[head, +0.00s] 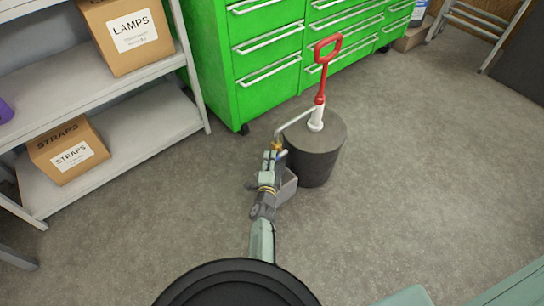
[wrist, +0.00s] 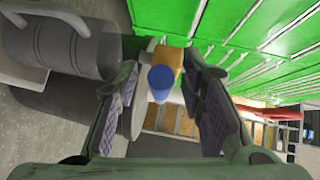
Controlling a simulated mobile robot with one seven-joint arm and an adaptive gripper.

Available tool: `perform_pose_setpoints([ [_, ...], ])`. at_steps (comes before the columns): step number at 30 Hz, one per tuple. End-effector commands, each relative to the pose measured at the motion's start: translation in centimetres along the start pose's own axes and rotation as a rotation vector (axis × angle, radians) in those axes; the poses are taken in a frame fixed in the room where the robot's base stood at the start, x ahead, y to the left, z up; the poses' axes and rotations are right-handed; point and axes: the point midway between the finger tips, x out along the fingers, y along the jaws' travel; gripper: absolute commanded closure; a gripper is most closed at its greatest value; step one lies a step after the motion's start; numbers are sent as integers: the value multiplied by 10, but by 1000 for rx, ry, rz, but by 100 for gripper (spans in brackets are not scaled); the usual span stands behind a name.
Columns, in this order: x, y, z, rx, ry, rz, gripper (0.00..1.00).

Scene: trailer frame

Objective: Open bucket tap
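The dark bucket (head: 313,163) stands on the floor with a white pump (head: 317,118) and red handle (head: 328,55) on its lid. A pale pipe runs left from the pump to a brass tap (head: 278,147) with a blue lever (head: 282,155). In the wrist view, the brass tap (wrist: 169,60) and blue lever (wrist: 160,82) lie between my fingers. My gripper (wrist: 163,85) is open, one finger on each side of the lever with gaps visible. In the head view, my gripper (head: 274,160) is at the tap, and contact is hard to tell.
A grey container (head: 287,188) sits beside the bucket below my gripper, partly hidden. Green drawer cabinets (head: 260,60) stand behind. A shelf at left holds LAMPS (head: 125,35) and STRAPS (head: 70,150) boxes. The floor to the right is clear.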

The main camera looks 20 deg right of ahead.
Motion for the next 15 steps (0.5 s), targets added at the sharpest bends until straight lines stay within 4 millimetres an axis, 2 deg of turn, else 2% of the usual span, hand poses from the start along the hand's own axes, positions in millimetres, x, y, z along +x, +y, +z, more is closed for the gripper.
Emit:
perform_pose_setpoints([
  [8, 0, 0, 0, 0, 0, 1, 65],
  [15, 0, 0, 0, 0, 0, 0, 81],
])
